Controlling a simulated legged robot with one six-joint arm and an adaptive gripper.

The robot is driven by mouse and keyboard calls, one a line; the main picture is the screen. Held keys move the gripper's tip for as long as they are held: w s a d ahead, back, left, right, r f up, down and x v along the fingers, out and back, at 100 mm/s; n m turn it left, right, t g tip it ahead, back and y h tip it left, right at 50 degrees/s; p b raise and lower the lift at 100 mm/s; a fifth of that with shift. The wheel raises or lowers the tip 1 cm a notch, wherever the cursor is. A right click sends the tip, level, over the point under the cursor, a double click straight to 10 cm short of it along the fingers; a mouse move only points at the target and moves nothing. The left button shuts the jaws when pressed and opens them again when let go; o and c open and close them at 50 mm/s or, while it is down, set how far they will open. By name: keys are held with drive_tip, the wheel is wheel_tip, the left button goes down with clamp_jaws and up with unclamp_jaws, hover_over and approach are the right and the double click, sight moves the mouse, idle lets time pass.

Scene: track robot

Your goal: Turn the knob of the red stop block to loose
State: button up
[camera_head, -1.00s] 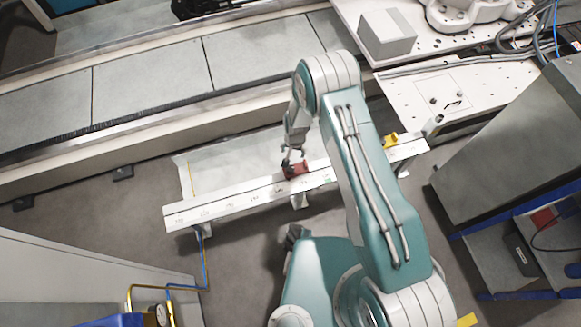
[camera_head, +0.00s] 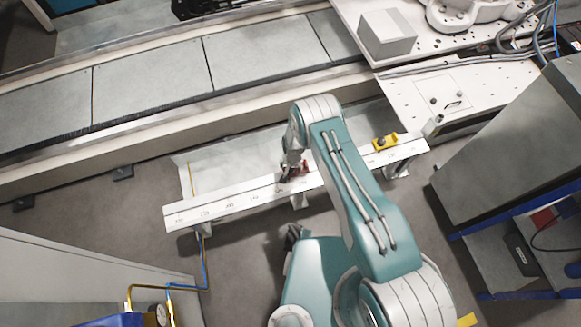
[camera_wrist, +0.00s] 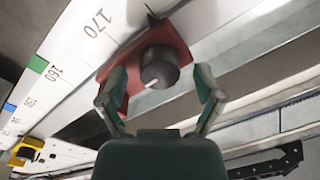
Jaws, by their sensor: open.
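The red stop block (camera_head: 303,167) sits on the white scale rail (camera_head: 240,202), partly hidden by my gripper in the head view. In the wrist view the red stop block (camera_wrist: 174,39) carries a dark round knob (camera_wrist: 159,67) with a white mark on its side. The block is near the 170 mark on the scale. My gripper (camera_wrist: 163,84) is open, with one finger on each side of the knob. Its fingertips look close to the block's near edge; I cannot tell if they touch anything. The gripper (camera_head: 289,172) also shows in the head view.
A yellow block (camera_head: 385,142) sits on the same rail further right. It also shows in the wrist view (camera_wrist: 25,152). A long conveyor (camera_head: 150,88) runs behind the rail.

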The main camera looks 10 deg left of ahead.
drive_tip(key=shift+f, duration=0.1)
drive_tip(key=c, duration=1.2)
drive_tip(key=shift+o, duration=0.2)
